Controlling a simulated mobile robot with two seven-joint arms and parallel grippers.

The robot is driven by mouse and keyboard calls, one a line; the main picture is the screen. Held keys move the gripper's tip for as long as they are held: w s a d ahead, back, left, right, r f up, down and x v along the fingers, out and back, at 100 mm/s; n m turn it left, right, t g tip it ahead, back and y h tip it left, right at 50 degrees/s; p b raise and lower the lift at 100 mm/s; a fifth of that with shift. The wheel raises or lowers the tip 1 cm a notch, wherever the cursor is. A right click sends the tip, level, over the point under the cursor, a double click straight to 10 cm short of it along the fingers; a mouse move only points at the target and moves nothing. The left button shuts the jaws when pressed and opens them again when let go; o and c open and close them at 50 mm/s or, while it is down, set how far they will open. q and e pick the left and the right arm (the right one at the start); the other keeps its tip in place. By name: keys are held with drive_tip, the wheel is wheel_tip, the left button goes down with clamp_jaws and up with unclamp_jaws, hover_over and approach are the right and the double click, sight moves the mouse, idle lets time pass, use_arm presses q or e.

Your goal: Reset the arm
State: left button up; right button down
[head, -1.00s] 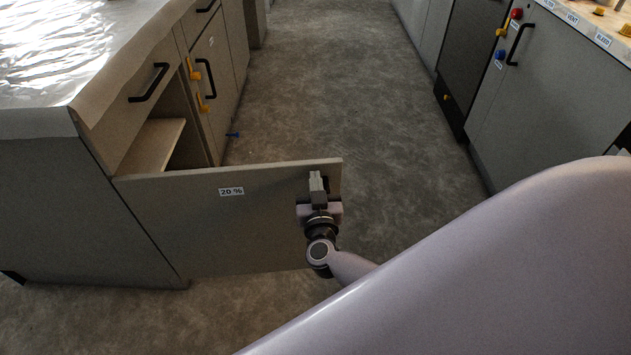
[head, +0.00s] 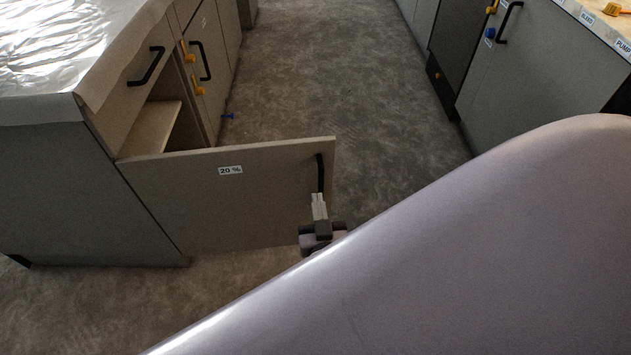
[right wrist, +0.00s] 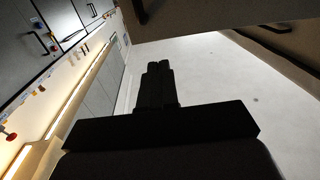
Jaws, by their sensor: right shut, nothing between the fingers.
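My right gripper (head: 319,207) is in front of the open cabinet door (head: 215,208), just below the lower end of the door's black handle (head: 320,173). Its fingers are together with nothing between them. In the right wrist view the gripper (right wrist: 158,68) shows as a dark shape with its fingertips side by side and empty. Most of my right arm is a large pale link that covers the lower right of the head view and hides the wrist. My left gripper is in neither view.
The door stands swung out from the left cabinet, whose inside shows a shelf (head: 150,130). A foil-covered counter (head: 70,45) is above it. The grey floor (head: 330,80) between the cabinet rows is clear. A right-hand cabinet (head: 520,85) with a counter stands across the aisle.

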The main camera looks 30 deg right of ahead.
drive_tip(key=shift+s+a, duration=0.15)
drive_tip(key=shift+s, duration=0.2)
drive_tip(key=s+a+r+n+y+p, duration=0.45)
drive_tip(key=a+r+n+y, duration=0.2)
drive_tip(key=y, duration=0.35)
drive_tip(key=s+d+f+n+g+p, duration=0.1)
drive_tip(key=s+d+f+g+p, duration=0.1)
drive_tip(key=s+g, duration=0.3)
drive_tip(key=shift+s+d+f+g+p, duration=0.25)
drive_tip(key=shift+s+g+p, duration=0.15)
drive_tip(key=shift+s+p, duration=0.7)
drive_tip(key=shift+s+a, duration=0.1)
idle(0.5)
